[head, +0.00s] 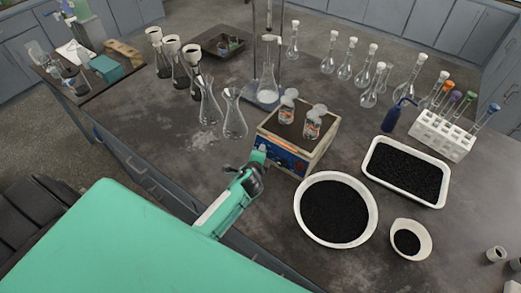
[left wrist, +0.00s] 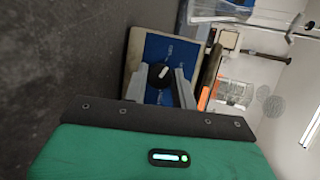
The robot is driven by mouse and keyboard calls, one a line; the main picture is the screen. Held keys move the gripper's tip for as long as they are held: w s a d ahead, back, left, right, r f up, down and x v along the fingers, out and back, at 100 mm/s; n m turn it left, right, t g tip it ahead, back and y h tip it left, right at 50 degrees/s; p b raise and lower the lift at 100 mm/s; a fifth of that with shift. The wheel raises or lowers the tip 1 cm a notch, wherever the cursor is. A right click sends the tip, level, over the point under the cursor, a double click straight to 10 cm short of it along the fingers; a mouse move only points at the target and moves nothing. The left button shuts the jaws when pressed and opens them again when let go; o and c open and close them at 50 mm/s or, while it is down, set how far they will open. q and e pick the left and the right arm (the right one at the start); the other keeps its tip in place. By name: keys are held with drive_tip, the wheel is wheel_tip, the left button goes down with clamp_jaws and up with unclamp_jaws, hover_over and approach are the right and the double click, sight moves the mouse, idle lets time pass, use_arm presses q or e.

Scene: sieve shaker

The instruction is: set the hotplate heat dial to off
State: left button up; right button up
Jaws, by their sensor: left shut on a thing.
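The hotplate (head: 325,149) is a box with a light top edge and a blue front panel, standing on the bench near the middle of the head view. In the left wrist view its blue panel (left wrist: 176,48) carries a black dial (left wrist: 160,75) with a white mark. My left gripper (head: 257,163) is at the left part of that panel. Its fingers (left wrist: 161,82) sit on either side of the dial and are shut on it. In the head view my gripper hides the dial. The panel lettering is too small to read. My right gripper is not in view.
Small bottles (head: 311,125) stand on the hotplate. A flask (head: 234,115) stands to its left. A white bowl of black grains (head: 300,205) and a white tray (head: 442,196) lie to the right. Bare bench (head: 165,150) is free at the left.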

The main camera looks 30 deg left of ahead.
use_arm(q)
drive_tip(key=shift+r+n+p, duration=0.1)
drive_tip(key=shift+n+p, duration=0.45)
drive_tip(key=shift+n, duration=0.15)
drive_tip(key=shift+n+g, duration=0.3)
drive_tip(key=o, duration=1)
drive_tip(key=shift+a, duration=0.1)
